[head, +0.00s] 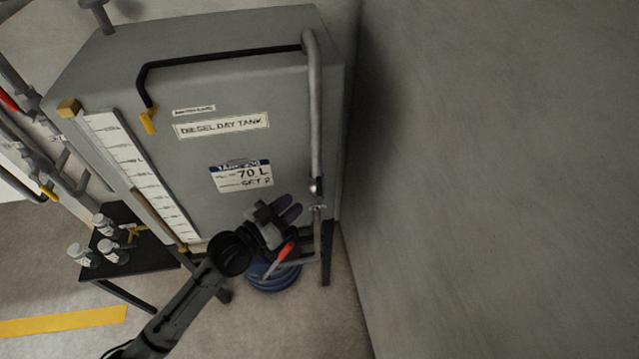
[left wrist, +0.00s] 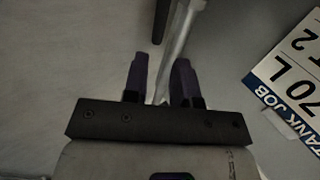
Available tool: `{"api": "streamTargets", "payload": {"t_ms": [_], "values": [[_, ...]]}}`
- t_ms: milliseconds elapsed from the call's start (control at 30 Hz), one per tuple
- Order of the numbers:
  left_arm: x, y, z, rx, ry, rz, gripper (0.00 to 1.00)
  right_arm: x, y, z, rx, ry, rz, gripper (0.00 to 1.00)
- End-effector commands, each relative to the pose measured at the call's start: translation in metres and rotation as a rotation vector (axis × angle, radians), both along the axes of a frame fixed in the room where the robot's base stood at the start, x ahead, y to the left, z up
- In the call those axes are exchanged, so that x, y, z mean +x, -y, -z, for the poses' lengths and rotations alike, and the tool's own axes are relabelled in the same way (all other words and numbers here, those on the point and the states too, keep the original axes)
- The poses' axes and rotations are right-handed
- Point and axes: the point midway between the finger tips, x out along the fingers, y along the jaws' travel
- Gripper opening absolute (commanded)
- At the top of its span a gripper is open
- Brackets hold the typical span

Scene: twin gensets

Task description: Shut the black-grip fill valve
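My left gripper (head: 287,210) is in front of the tank's lower right, left of the pipe. In the left wrist view, its purple fingers (left wrist: 160,80) are apart with no object clearly held. The pipe (left wrist: 180,40) shows beyond and between them, beside a dark bar (left wrist: 160,20) that I cannot identify. My right gripper is not in view.
The grey diesel day tank (head: 245,95) carries a 70 L label (head: 241,174). A red handle (head: 285,252) is close below my left gripper, above a blue coiled object (head: 273,278). A wall (head: 500,150) stands right of the tank. A small black table (head: 125,265) holds several bottles.

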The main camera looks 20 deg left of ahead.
Motion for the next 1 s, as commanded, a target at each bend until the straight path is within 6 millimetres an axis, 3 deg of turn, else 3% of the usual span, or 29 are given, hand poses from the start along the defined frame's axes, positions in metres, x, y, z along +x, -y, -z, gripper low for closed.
{"api": "streamTargets", "payload": {"t_ms": [200, 500, 1000], "values": [[0.039, 0.018, -0.001, -0.002, 0.001, 0.001, 0.26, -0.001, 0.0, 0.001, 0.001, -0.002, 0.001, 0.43], [0.074, 0.033, 0.0, -0.002, -0.001, 0.001, 0.26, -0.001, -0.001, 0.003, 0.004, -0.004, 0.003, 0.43], [0.086, 0.039, 0.0, -0.001, -0.001, 0.002, 0.26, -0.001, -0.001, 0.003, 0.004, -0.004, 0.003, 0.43]]}}
